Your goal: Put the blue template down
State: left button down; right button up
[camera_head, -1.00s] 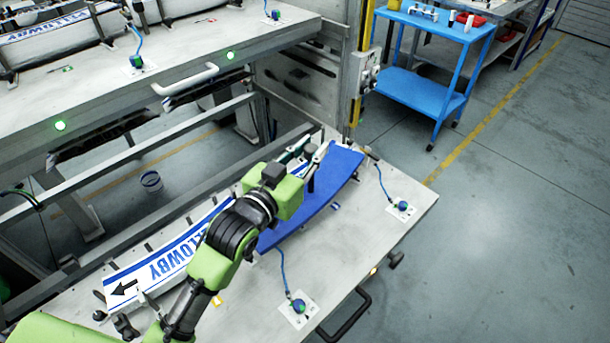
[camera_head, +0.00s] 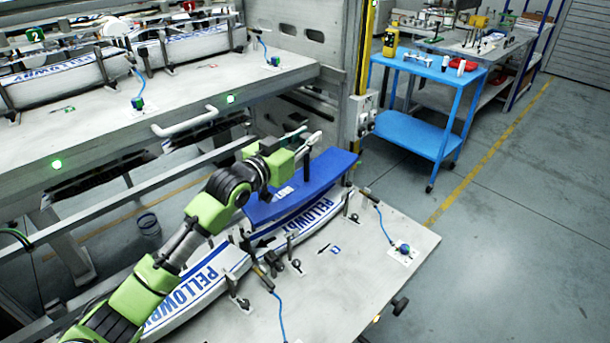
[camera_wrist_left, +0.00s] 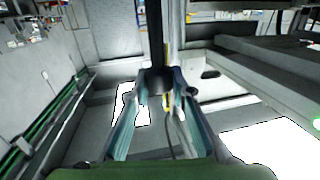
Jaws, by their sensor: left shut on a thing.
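The blue template (camera_head: 325,173) is a curved flat plate in the head view, held at the far side of the lower table over white labels with blue PELLOWBY lettering (camera_head: 318,214). In the left wrist view my left gripper (camera_wrist_left: 168,92) closes around a dark post (camera_wrist_left: 155,45). The plate cannot be made out there. Whether the template touches the labels beneath is unclear. My right gripper is not in view.
The lower grey table (camera_head: 385,285) has clamps and small blue-topped fixtures (camera_head: 403,248) with cables. Its right front is mostly clear. An upper bench (camera_head: 195,100) with more labels stands behind. A blue cart (camera_head: 425,68) stands at the back right.

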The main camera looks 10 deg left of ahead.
aim_at(305, 159)
pick_arm(q)
jog(key=shift+f+p, duration=0.35)
jog(key=shift+f, duration=2.55)
jog(key=c, duration=1.8)
grip_release()
jog(key=shift+f, duration=0.15)
jog(key=shift+s, duration=0.1)
jog(key=b+v, duration=0.1)
jog(key=v, duration=0.9)
jog(key=shift+s+b, duration=0.2)
jog(key=shift+b, duration=0.1)
jog(key=shift+v, duration=0.8)
